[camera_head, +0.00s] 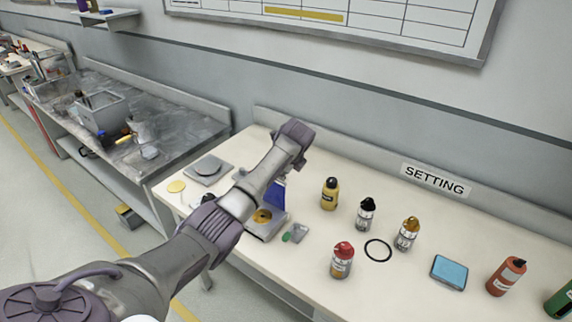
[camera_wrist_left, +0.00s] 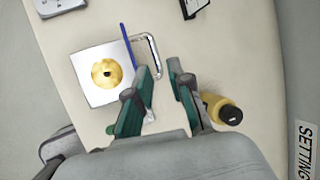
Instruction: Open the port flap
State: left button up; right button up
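The port (camera_wrist_left: 84,92) is a pale square block with a gold round disc on top, bare to view in the left wrist view. It also shows partly behind my arm in the head view (camera_head: 266,228). The blue flap (camera_wrist_left: 127,46) stands up edge-on along the block's side, with a silver loop handle (camera_wrist_left: 153,50) facing my gripper. The flap also shows in the head view (camera_head: 279,192). My left gripper (camera_wrist_left: 168,80) is open, its fingers apart beside the handle; I cannot tell whether they touch it. My right gripper is not in view.
A yellow bottle (camera_wrist_left: 222,109) stands close beside my left gripper's right finger. Other bottles, a black ring (camera_head: 378,250) and a blue-topped box (camera_head: 449,271) are farther right on the bench. A grey scale (camera_head: 209,169) is on the left. The wall is behind.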

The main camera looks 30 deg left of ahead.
pick_arm(q)
jog(key=v, duration=0.5)
jog(key=shift+a, duration=0.15)
